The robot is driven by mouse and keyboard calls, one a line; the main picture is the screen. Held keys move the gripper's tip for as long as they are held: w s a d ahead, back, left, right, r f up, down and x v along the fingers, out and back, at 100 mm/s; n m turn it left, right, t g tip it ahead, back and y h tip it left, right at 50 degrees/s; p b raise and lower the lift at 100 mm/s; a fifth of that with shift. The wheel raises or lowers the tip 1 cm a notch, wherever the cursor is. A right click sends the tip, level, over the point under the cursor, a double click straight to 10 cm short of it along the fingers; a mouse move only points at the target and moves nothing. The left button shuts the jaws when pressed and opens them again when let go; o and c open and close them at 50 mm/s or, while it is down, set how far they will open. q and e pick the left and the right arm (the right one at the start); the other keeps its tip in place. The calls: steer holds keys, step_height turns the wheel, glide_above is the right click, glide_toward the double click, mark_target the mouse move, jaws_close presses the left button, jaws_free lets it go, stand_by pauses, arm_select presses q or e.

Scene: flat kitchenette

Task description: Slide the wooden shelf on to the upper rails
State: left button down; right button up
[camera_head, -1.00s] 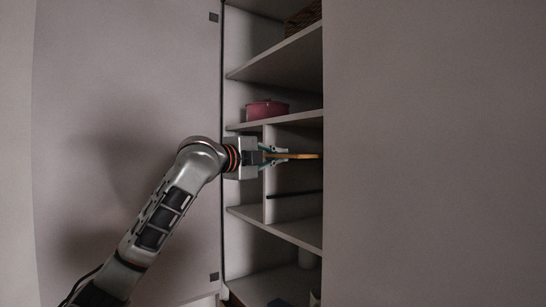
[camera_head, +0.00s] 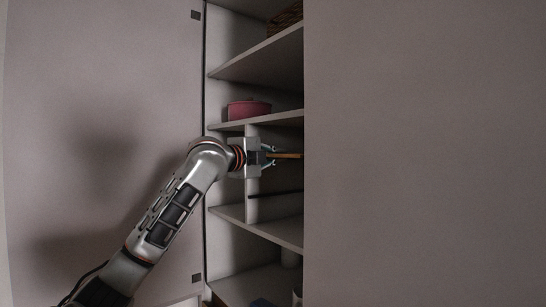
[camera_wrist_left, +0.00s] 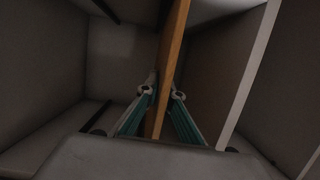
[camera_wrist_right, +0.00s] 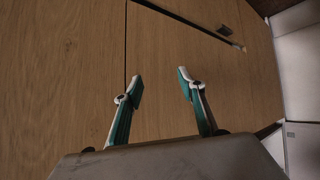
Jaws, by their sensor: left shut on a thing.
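The wooden shelf (camera_head: 288,156) is a thin light-brown board, seen edge-on inside the open cabinet compartment. Its right part is hidden behind the large panel in the head view. My left gripper (camera_head: 268,157) is shut on the board's edge. In the left wrist view the shelf (camera_wrist_left: 172,65) runs upward between the fingertips (camera_wrist_left: 162,93). A dark rail (camera_head: 283,193) lies below the shelf in the compartment. Dark rail-like strips (camera_wrist_left: 97,117) also show in the left wrist view. Whether the shelf touches any rail I cannot tell. My right gripper (camera_wrist_right: 157,88) is open and empty, facing wood-grained panels.
A pale divider (camera_head: 252,204) stands beside my left gripper. A pink container (camera_head: 248,110) sits on the fixed shelf above. A large plain panel (camera_head: 420,160) covers the right side, and another panel (camera_head: 110,80) the left. A basket (camera_head: 286,18) is at the top.

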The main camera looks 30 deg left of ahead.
mark_target(269, 156)
arm_select(q)
steer(key=shift+w+d+r, duration=0.1)
steer(key=shift+w+d, duration=0.2)
steer(key=shift+w, duration=0.4)
steer(key=shift+w+d, duration=0.3)
steer(key=shift+w, duration=0.35)
steer(key=c, duration=2.2)
jaws_free()
steer(key=shift+o, duration=0.2)
steer(key=s, duration=0.4)
steer(key=s+a, duration=0.1)
steer(key=s, duration=0.7)
steer(key=shift+a+f, duration=0.2)
steer(key=shift+a, duration=0.05)
